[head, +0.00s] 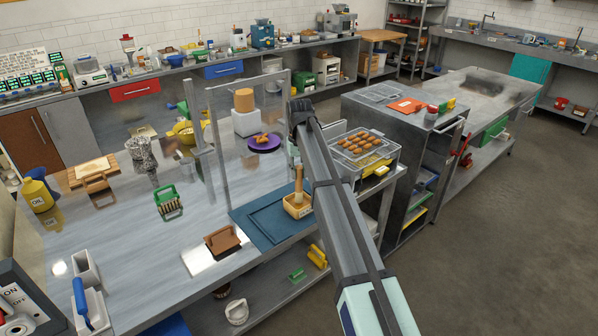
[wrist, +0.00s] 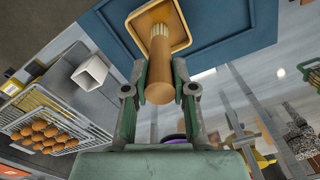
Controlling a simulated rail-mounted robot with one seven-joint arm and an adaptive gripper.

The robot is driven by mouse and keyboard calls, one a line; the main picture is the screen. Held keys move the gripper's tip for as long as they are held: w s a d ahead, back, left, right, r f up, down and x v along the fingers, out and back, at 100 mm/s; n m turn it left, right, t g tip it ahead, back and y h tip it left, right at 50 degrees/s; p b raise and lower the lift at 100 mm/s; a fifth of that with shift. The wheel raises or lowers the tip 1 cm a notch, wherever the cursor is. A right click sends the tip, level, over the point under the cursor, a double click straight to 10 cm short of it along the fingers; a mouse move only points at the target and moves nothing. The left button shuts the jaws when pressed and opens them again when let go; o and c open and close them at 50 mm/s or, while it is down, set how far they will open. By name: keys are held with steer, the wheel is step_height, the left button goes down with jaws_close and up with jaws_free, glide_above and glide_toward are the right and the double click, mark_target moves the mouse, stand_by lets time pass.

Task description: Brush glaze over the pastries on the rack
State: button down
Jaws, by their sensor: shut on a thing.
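My gripper (wrist: 160,90) is shut on the wooden handle of a brush (wrist: 158,72). The brush stands with its bristle end down in a tan square tub (wrist: 185,38); the handle (head: 299,178) and the tub (head: 297,211) also show in the head view. The bristle tips cannot be made out. In the head view my arm hides most of my gripper. Several brown pastries (head: 362,142) sit in rows on a wire rack (head: 391,156), right of my arm. In the wrist view the pastries (wrist: 40,134) and rack (wrist: 97,130) are at the left.
The tub rests on a blue mat (head: 262,222) at the counter's front edge. A clear upright panel (head: 222,150) and a purple plate (head: 264,146) stand behind. Bare counter (head: 130,255) shows farther left.

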steer(key=shift+f, duration=0.55)
stand_by(1.7)
steer(key=shift+r+p, duration=1.95)
steer(key=shift+r, duration=1.6)
